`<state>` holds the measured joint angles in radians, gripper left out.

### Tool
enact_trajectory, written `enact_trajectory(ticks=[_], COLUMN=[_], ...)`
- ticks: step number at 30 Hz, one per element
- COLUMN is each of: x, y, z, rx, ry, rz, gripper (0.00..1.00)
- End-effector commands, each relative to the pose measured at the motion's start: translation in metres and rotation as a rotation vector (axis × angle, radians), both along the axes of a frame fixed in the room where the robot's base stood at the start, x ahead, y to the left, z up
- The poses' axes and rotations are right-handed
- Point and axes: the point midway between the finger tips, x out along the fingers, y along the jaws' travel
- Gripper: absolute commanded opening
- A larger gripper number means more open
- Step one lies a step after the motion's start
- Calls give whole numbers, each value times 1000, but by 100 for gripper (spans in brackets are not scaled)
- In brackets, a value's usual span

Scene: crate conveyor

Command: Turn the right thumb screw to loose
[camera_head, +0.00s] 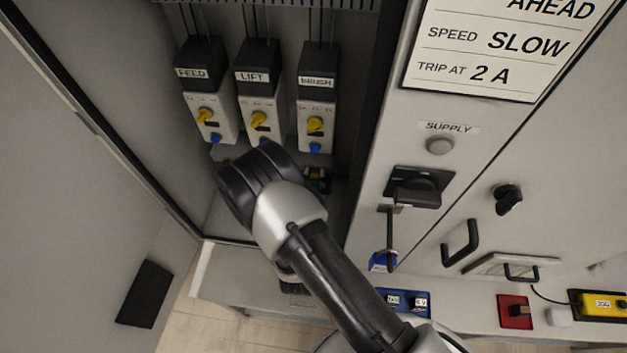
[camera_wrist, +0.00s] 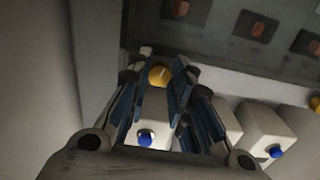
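No part that I can surely call a thumb screw shows in either view. In the head view, my arm hides the place where my gripper is. In the wrist view, my gripper (camera_wrist: 162,62) is open. Its two fingers stand on either side of a yellow knob (camera_wrist: 158,75), and a gap shows between them. A pale block with a blue button (camera_wrist: 145,138) shows between the fingers, below the knob. I cannot tell whether the fingers touch the knob.
Modules marked FEED (camera_head: 208,100), LIFT (camera_head: 260,100) and BRUSH (camera_head: 318,100) hang in the open cabinet. A black rotary switch (camera_head: 418,187), a black knob (camera_head: 507,197) and a handle (camera_head: 461,243) stick out on the right. More pale blocks (camera_wrist: 252,125) stand right of my fingers.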

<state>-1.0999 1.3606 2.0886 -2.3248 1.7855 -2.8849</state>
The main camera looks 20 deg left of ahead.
Motion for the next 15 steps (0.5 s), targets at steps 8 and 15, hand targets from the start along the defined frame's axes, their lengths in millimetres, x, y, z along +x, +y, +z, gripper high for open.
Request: enact_trajectory(ticks=[8, 15], x=[0, 0], y=[0, 0], z=[0, 0], rx=[1, 1], ry=[0, 0], rz=[0, 0], gripper=[39, 40])
